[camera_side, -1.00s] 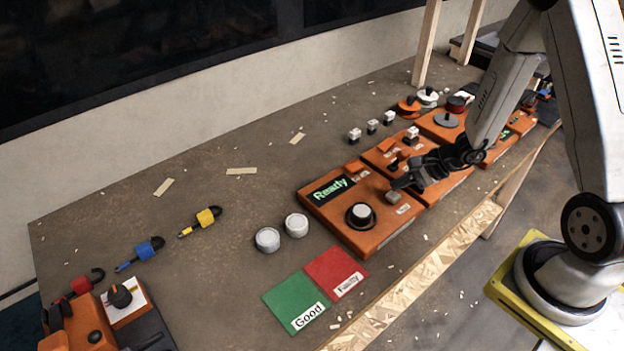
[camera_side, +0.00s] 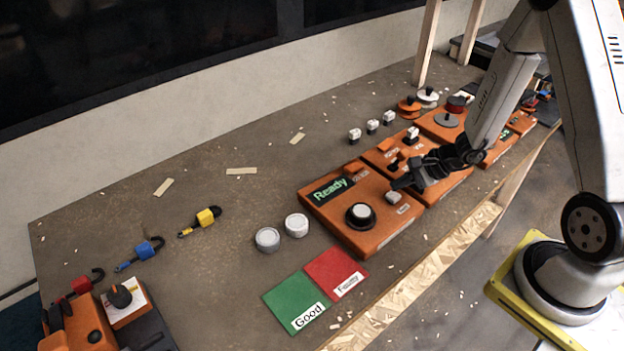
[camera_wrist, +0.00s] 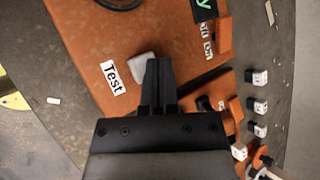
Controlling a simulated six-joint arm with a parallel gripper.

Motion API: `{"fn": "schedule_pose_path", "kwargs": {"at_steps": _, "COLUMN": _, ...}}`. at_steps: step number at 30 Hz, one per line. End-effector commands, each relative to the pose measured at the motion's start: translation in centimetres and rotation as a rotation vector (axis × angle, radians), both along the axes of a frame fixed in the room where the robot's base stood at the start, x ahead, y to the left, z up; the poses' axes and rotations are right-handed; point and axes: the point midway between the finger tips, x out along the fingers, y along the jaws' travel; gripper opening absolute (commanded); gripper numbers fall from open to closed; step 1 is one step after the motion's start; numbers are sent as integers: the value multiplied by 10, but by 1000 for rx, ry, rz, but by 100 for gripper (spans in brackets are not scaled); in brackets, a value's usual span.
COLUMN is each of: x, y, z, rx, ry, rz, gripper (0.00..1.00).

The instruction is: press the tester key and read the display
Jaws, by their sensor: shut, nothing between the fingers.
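The orange tester box (camera_side: 335,221) lies on the table, and its display (camera_side: 331,188) reads "Ready" in green. A round light disc sits in a black ring (camera_side: 361,215) on its top. The grey tester key (camera_side: 393,197) is near the box's right side; in the wrist view the key (camera_wrist: 143,67) is beside a label reading "Test" (camera_wrist: 113,78). My gripper (camera_side: 397,185) is shut and empty, its tips just above and beside the key. In the wrist view the fingertips (camera_wrist: 158,62) are right of the key; whether they touch it cannot be told.
A green "Good" pad (camera_side: 290,296) and red "Faulty" pad (camera_side: 330,266) lie in front of the box. Two grey-white round pieces (camera_side: 268,239) stand left of it. More orange boxes (camera_side: 440,125) are behind my gripper.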

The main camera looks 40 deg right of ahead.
Motion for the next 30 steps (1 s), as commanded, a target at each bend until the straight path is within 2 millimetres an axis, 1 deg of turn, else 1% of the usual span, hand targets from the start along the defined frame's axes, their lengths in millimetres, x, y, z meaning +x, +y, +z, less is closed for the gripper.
{"fn": "schedule_pose_path", "kwargs": {"at_steps": 12, "x": 0, "y": 0, "z": 0, "rx": 0, "ry": 0, "rz": 0, "gripper": 0}}
{"fn": "schedule_pose_path", "kwargs": {"at_steps": 23, "x": 0, "y": 0, "z": -8, "rx": 0, "ry": 0, "rz": 0, "gripper": 0}}
{"fn": "schedule_pose_path", "kwargs": {"at_steps": 30, "x": 0, "y": 0, "z": -9, "rx": -1, "ry": 0, "rz": 1, "gripper": 0}}
